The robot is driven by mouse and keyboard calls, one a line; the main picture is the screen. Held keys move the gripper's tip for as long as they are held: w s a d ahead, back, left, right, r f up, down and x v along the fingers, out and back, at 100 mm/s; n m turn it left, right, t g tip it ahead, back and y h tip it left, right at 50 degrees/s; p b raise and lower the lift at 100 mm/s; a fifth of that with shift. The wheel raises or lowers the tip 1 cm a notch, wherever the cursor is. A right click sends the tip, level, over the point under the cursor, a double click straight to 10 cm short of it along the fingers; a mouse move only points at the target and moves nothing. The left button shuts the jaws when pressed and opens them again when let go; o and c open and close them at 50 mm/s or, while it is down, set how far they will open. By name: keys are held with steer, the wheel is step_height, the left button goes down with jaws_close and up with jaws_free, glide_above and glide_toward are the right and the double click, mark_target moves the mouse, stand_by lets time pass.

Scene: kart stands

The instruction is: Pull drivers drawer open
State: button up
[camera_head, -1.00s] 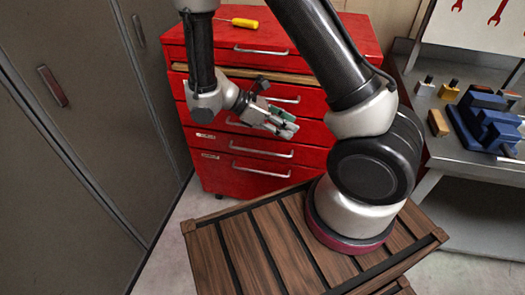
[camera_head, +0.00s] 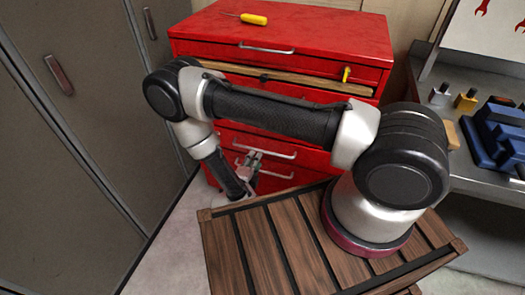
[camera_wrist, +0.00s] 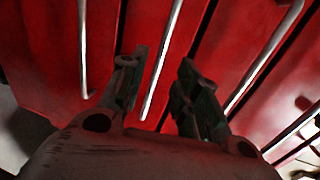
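The red tool chest (camera_head: 330,40) stands in front of me with several stacked drawers, each with a bar handle. I cannot read any drawer label, so I cannot tell which is the drivers drawer. My gripper (camera_head: 252,158) is low in front of the chest, near a lower drawer's handle (camera_head: 278,151). In the wrist view my gripper (camera_wrist: 158,72) is open, its two fingers apart. A silver bar handle (camera_wrist: 163,58) runs through the gap between them; I cannot tell whether it touches a finger. My arm hides part of the drawer fronts.
Another handle (camera_wrist: 83,48) is left of the fingers and one more (camera_wrist: 264,58) is to the right. A yellow screwdriver (camera_head: 252,19) lies on the chest. A grey cabinet (camera_head: 70,150) stands left, a bench with a blue vise (camera_head: 495,130) right. My slatted wooden deck is below.

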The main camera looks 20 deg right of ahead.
mark_target(261, 151)
steer(key=x, duration=0.7)
steer(key=shift+w+d, duration=0.2)
steer(key=shift+w, duration=0.05)
jaws_close()
